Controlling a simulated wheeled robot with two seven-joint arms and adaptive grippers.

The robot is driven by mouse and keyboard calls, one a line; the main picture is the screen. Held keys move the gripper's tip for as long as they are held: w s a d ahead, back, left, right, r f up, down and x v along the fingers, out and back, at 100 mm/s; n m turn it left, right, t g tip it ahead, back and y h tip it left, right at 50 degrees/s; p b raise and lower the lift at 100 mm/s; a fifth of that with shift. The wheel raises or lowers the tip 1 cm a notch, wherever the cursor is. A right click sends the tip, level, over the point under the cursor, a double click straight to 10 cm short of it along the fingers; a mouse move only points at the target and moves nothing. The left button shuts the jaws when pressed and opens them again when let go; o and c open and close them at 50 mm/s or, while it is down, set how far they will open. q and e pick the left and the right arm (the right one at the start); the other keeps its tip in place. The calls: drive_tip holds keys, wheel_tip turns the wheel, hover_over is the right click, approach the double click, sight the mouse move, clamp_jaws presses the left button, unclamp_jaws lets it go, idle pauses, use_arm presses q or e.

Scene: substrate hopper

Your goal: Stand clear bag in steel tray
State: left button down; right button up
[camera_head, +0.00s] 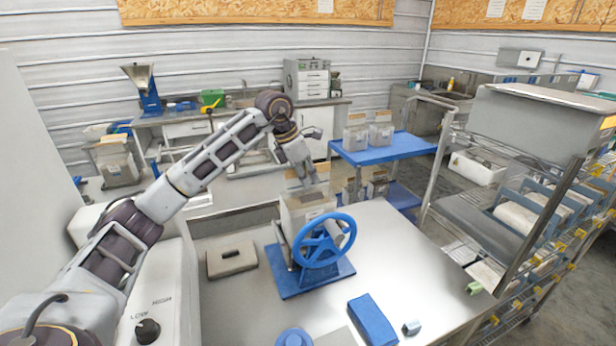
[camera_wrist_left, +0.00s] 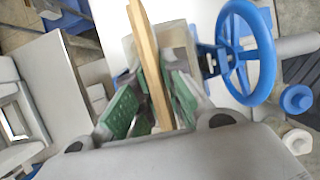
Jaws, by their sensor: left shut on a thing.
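My left gripper (camera_head: 308,178) reaches over the bench beside the blue handwheel device. In the left wrist view its green finger pads (camera_wrist_left: 152,108) are closed on a thin tan upright piece (camera_wrist_left: 150,60). This looks like the tan top of the clear bag, as similar bags on the cart have such tops; its lower part is hidden. A pale box-shaped body (camera_head: 306,208) stands just below the gripper at the device; I cannot tell whether it is the held bag or part of the device. I cannot pick out the steel tray with certainty. My right gripper is not in view.
The blue handwheel (camera_head: 324,241) stands close to the gripper. A blue cart (camera_head: 395,150) behind carries several tan-topped bags. A wire rack stands at right.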

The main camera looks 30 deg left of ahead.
sight(309, 196)
use_arm(q)
drive_tip(key=shift+f+b, duration=1.1)
drive_tip(key=shift+f, duration=0.85)
drive_tip(key=shift+f+b, duration=0.55)
drive_tip(key=shift+f, duration=0.1)
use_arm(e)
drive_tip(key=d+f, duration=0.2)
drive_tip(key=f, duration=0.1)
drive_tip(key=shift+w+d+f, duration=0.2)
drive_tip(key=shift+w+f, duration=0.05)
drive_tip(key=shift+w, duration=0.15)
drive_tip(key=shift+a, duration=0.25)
use_arm(q)
drive_tip(key=shift+s+d, duration=0.1)
drive_tip(key=shift+d, duration=0.05)
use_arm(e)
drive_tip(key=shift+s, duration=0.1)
use_arm(q)
drive_tip(key=shift+f+b, duration=0.35)
drive_tip(key=shift+f, duration=0.15)
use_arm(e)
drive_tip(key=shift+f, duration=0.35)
